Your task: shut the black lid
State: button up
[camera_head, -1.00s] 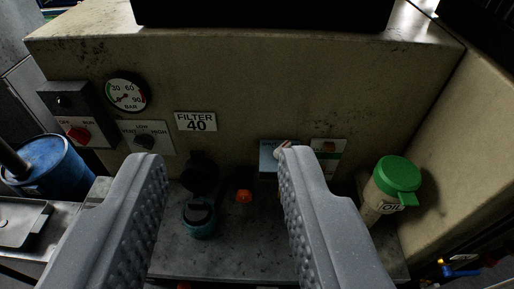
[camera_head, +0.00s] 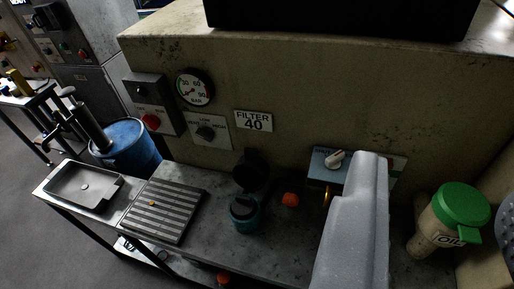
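The black lid (camera_head: 250,172) stands raised behind a small teal pot (camera_head: 245,222) on the grey bench, tilted up against the wall side. The pot's dark mouth faces up, uncovered. My gripper (camera_head: 438,180) is at the right of the view, well right of the pot and lid and nearer to the camera. Its left finger shows in full; only a sliver of the other shows at the right edge. A wide gap lies between the fingers, with nothing held. The lid and pot are unobstructed.
A green-capped oil bottle (camera_head: 461,207) stands farther right. A blue panel with a white knob (camera_head: 334,160) is on the wall behind my finger. A ribbed plate (camera_head: 163,210) and a metal tray (camera_head: 84,187) lie left.

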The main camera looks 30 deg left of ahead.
aim_at(252, 172)
jog(key=i, duration=0.95)
jog(key=u, duration=0.05)
